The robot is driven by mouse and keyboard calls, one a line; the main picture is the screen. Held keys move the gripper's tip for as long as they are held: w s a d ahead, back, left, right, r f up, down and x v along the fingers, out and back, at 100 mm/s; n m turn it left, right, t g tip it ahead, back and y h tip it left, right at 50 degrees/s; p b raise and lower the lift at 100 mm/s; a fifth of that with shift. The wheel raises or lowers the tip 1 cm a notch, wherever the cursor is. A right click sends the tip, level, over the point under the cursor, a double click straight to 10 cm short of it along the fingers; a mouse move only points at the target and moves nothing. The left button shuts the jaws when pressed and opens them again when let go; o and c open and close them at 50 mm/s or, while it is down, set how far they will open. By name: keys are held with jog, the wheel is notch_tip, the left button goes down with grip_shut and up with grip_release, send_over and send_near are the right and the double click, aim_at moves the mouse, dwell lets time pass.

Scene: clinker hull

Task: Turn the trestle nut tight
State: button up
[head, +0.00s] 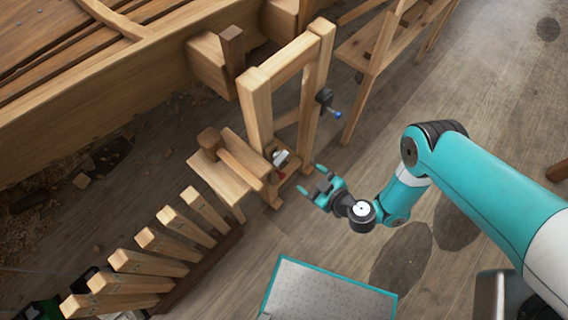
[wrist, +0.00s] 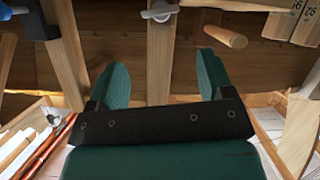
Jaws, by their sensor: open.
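A pale grey wing-shaped nut (head: 281,157) sits low on the wooden trestle (head: 258,105). It also shows at the top of the wrist view (wrist: 160,11), on an upright wooden post (wrist: 160,62). My gripper (head: 312,180) is open and empty, just right of and below the nut in the head view. In the wrist view its two green fingers (wrist: 163,78) stand apart, with the nut beyond them and near the top edge. I see a gap between the fingers and the nut. How tight the nut is cannot be told.
A dark clamp with a blue tip (head: 328,103) is on the trestle's right post. A round wooden peg (wrist: 225,37) sticks out right of the nut. A rack of wooden slats (head: 160,242) stands lower left, a grey-topped surface (head: 325,292) below.

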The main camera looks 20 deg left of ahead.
aim_at(283, 159)
jog(key=b+x, duration=0.2)
jog(key=b, duration=0.4)
jog(key=b+x, duration=0.2)
jog(key=b, duration=0.4)
jog(key=shift+w+f, duration=0.1)
jog(key=shift+f, duration=0.2)
jog(key=b, duration=0.4)
jog(key=shift+a+f, duration=0.1)
jog(key=shift+a, duration=0.05)
jog(key=x, duration=0.2)
jog(key=b+x, duration=0.1)
jog(key=x, duration=0.1)
jog(key=b+x, duration=0.1)
jog(key=x, duration=0.1)
jog(key=shift+a+r, duration=0.2)
jog(key=shift+a, duration=0.15)
jog(key=shift+b+x, duration=0.4)
jog(key=shift+x, duration=0.55)
jog(key=shift+w, duration=0.1)
jog(key=shift+c, duration=0.2)
jog(key=c, duration=0.6)
